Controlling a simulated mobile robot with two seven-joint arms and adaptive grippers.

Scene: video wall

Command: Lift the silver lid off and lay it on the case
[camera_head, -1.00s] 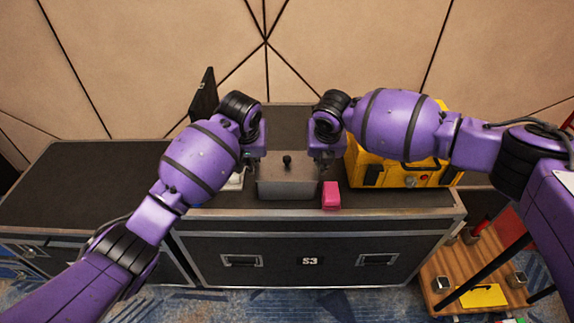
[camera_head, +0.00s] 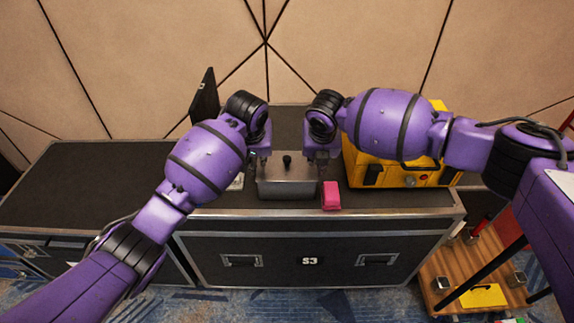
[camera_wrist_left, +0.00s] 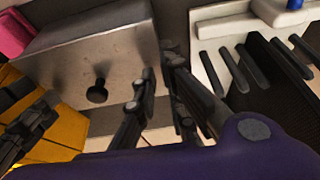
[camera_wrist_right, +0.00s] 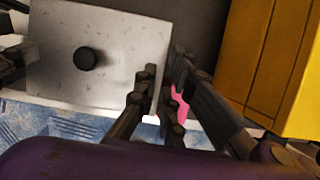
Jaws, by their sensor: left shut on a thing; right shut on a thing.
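The silver lid (camera_head: 287,172) with a black knob sits over a box-like silver body on the black case (camera_head: 400,198). It also shows in the left wrist view (camera_wrist_left: 75,45) and in the right wrist view (camera_wrist_right: 115,50). My left gripper (camera_head: 260,160) is shut on the lid's left edge; its fingers (camera_wrist_left: 160,90) straddle that edge in the left wrist view. My right gripper (camera_head: 318,163) is shut on the lid's right edge, its fingers (camera_wrist_right: 158,95) on either side of it. Whether the lid is clear of what lies under it is hidden.
A pink block (camera_head: 331,195) is at the lid's front right. A yellow machine (camera_head: 395,172) stands right behind it. A white rack with dark slots (camera_wrist_left: 220,45) lies left of the lid. A dark upright panel (camera_head: 204,96) stands behind. The case's left top is clear.

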